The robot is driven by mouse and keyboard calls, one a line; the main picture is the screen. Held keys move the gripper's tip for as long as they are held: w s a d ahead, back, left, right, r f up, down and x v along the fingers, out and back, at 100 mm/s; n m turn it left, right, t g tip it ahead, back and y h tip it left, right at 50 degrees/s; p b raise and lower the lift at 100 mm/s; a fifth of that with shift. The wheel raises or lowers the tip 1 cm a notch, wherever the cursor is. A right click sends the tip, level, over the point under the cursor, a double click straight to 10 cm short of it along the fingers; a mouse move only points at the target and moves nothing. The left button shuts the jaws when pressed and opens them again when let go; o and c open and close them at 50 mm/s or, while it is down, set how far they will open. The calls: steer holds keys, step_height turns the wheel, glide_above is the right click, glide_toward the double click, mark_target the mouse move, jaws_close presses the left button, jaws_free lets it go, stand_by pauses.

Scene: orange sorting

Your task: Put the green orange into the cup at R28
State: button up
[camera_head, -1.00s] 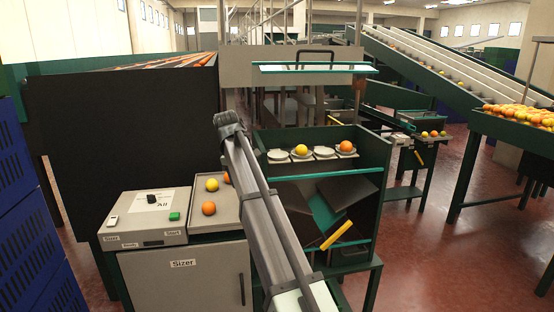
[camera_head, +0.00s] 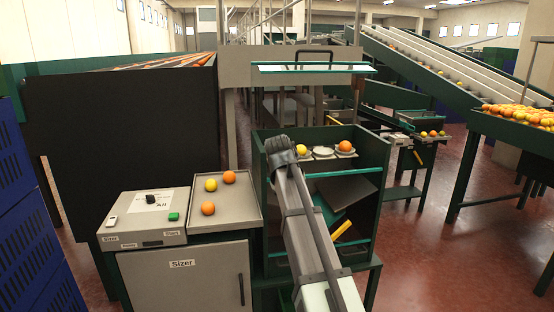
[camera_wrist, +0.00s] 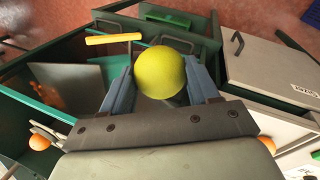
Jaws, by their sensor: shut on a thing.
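The green orange (camera_wrist: 161,72), yellow-green in the wrist view, is held between the two fingers of my gripper (camera_wrist: 160,88). My gripper (camera_head: 284,150) is at the left part of the cup row in the head view; its fingers and the held fruit are hidden there. In that row, a yellow fruit (camera_head: 303,150) sits in one cup. An empty white cup (camera_head: 323,153) is right of it, and an orange fruit (camera_head: 345,146) sits in the rightmost cup. The leftmost cup is hidden behind my gripper. No R28 label is readable.
A grey tray (camera_head: 242,213) left of my arm holds a yellow fruit (camera_head: 211,185) and two orange fruits (camera_head: 228,177). The Sizer control box (camera_head: 146,215) stands beside it. The green bin frame (camera_head: 372,165) surrounds the cups, with a yellow handle (camera_head: 341,229) below.

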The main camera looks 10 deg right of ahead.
steer(key=w+r+n+y, duration=0.1)
steer(key=w+r+n, duration=0.2)
steer(key=w+n, duration=0.1)
steer(key=w+d+r+n+t+y, duration=0.1)
steer(key=w+r+n, duration=0.3)
steer(key=n, duration=0.3)
steer(key=w+r+n+t+y, duration=0.1)
steer(key=w+r+n+y, duration=0.1)
steer(key=w+r+n, duration=0.2)
steer(key=shift+w+d+n, duration=0.2)
steer(key=shift+w+n, duration=0.55)
steer(key=shift+n, duration=0.15)
steer(key=w, duration=1.7)
steer(key=shift+w, duration=0.7)
steer(key=f, duration=0.2)
steer(key=shift+s+f, duration=0.3)
steer(key=shift+f, duration=0.4)
steer(key=shift+f, duration=0.2)
